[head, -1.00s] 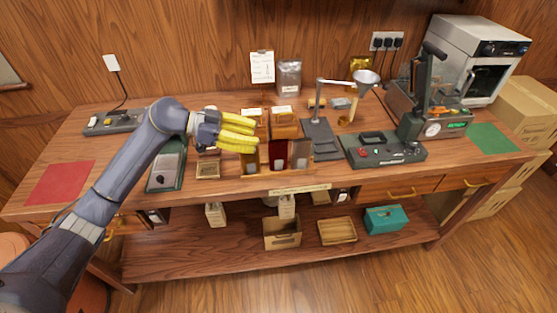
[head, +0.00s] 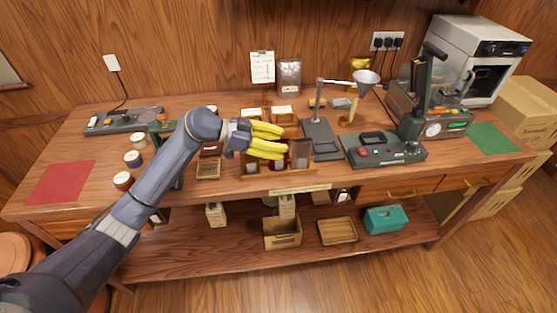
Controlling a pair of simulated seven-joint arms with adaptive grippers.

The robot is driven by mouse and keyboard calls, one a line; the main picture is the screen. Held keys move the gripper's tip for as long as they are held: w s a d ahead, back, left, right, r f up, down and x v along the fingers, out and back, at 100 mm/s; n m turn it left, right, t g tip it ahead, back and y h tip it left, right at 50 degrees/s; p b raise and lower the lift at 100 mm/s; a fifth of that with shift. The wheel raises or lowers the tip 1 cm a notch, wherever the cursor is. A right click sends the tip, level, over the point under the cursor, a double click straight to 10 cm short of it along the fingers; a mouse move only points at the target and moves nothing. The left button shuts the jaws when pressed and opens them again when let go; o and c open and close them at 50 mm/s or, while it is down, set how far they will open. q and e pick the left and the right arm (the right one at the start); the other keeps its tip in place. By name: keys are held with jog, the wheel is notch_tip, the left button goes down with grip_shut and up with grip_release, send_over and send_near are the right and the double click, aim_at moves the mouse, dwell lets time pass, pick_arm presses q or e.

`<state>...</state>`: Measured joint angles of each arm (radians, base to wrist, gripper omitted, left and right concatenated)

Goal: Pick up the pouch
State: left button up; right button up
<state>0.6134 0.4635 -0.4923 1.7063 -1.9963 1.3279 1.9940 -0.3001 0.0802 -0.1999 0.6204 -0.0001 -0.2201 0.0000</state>
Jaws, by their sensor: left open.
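A silver pouch (head: 289,76) with a small pale label stands upright at the back of the table, against the wooden wall. A gold pouch (head: 361,62) shows partly behind the funnel stand, farther right. My left gripper (head: 283,141) has yellow fingers and is open over the wooden divided box (head: 290,178) near the table's front edge. It is apart from both pouches, in front of and below the silver one in the picture. The fingers hide part of the box and its dark red contents. My right gripper is not in view.
A clipboard (head: 262,67) stands just left of the silver pouch. A black stand (head: 320,138), a funnel (head: 366,78) and a device with a red button (head: 385,149) are to the right. Several jars (head: 133,159) stand at left. A red mat (head: 61,182) lies bare.

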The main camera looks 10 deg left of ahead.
pick_arm(q)
jog(key=c, duration=0.9)
jog(key=shift+r, duration=0.1)
